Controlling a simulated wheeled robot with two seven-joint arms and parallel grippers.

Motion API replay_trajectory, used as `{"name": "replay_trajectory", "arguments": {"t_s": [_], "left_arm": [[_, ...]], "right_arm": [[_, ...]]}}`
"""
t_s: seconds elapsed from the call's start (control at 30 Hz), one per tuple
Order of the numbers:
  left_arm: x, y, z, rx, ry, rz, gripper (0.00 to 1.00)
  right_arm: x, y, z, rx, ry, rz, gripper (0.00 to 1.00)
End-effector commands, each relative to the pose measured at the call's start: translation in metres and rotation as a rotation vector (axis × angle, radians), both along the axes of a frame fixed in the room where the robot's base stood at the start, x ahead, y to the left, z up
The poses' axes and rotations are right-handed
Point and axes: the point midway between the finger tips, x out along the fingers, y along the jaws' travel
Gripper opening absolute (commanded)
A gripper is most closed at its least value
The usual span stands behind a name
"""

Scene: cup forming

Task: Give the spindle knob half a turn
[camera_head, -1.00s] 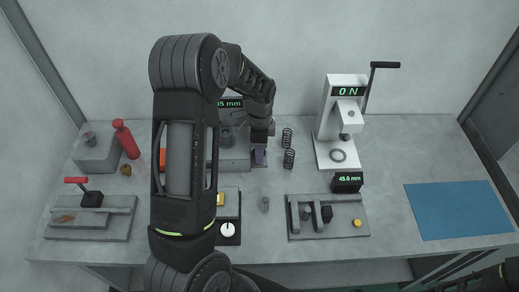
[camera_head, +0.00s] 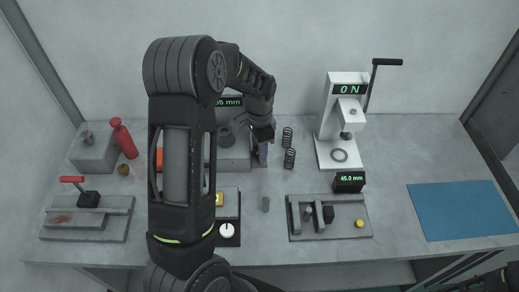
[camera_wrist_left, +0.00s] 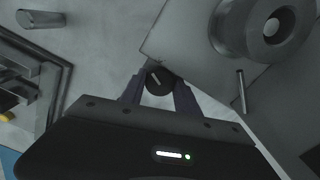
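In the head view my left gripper (camera_head: 263,152) points down at the right end of the grey device (camera_head: 232,160) with the green mm display. The knob is hidden there behind the gripper.
A blue mat (camera_head: 462,210) lies far right. My left arm covers the middle left.

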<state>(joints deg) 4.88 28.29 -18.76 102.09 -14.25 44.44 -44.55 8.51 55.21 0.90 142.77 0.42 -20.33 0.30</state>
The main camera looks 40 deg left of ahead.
Motion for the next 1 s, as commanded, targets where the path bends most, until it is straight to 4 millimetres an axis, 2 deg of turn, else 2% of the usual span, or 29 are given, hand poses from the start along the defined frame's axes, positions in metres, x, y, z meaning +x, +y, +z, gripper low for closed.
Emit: {"name": "replay_trajectory", "arguments": {"t_s": [0.03,0.23,0.77,1.0], "left_arm": [[0.000,0.000,0.001,0.000,-0.001,0.000,0.43],[0.000,0.000,0.000,0.000,0.000,-0.001,0.59],[0.000,0.000,0.000,0.000,0.001,-0.028,0.59],[-0.001,0.000,0.003,0.000,0.001,-0.212,0.59]], "right_arm": [[0.000,0.000,0.000,0.000,0.000,0.000,0.39],[0.000,0.000,0.000,0.000,0.000,0.000,0.39],[0.000,0.000,0.002,0.000,0.000,0.000,0.39],[0.000,0.000,0.014,0.000,0.000,0.000,0.39]]}}
